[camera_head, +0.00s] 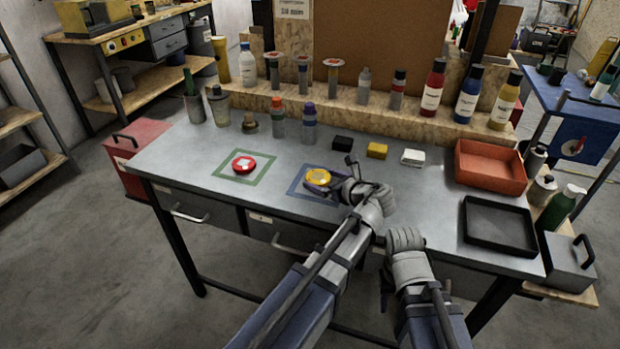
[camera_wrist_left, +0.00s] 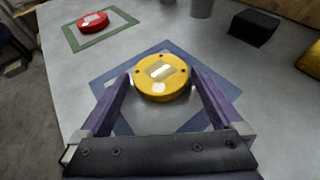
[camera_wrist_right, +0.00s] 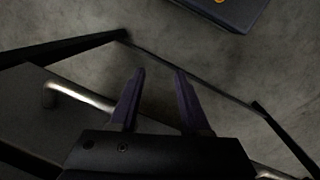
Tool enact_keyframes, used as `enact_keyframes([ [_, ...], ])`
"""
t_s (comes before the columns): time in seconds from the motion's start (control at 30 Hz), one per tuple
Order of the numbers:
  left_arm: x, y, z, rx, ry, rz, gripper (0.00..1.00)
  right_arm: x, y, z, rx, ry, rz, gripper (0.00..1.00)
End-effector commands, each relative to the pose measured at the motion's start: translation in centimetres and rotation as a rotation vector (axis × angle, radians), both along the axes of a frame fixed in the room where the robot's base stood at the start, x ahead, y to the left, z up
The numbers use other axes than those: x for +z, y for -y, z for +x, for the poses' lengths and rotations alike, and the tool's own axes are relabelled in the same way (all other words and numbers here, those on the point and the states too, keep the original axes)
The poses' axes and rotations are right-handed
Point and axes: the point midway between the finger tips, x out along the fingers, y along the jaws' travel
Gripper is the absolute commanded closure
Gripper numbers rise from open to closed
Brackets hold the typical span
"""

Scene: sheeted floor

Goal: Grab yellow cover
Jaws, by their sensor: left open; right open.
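The yellow cover (camera_head: 318,177) is a round disc with a pale label, lying inside the blue square outline on the grey table. In the left wrist view the yellow cover (camera_wrist_left: 161,78) sits between the tips of my open left gripper (camera_wrist_left: 160,80), with the fingers on either side of it. I cannot tell if they touch it. In the head view my left gripper (camera_head: 340,180) is just right of the cover. My right gripper (camera_wrist_right: 158,75) is open and empty, low by the table's front edge, over the floor.
A red cover (camera_head: 244,164) lies in a green square to the left. Black (camera_head: 342,143), yellow (camera_head: 377,150) and white (camera_head: 412,157) blocks stand behind. An orange bin (camera_head: 490,168) and a black tray (camera_head: 499,228) are at right. Bottles line the back shelf.

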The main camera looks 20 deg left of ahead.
Motion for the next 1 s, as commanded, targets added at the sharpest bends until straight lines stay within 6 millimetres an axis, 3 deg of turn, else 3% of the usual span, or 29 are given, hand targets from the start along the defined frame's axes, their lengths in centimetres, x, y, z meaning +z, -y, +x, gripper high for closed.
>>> enact_keyframes([
  [0.2, -0.01, 0.0, 0.04, 0.0, 0.0, 0.0, 0.01, -0.01, 0.02, -0.03, 0.0, 0.0, 0.0, 0.53],
  [0.9, 0.0, -0.01, 0.02, 0.0, 0.0, 0.0, 0.8, -0.01, 0.02, -0.02, 0.0, 0.0, 0.0, 0.53],
  [1.0, 0.03, -0.02, 0.03, 0.0, 0.0, 0.001, 0.84, 0.0, 0.02, -0.02, 0.0, 0.0, 0.0, 0.53],
])
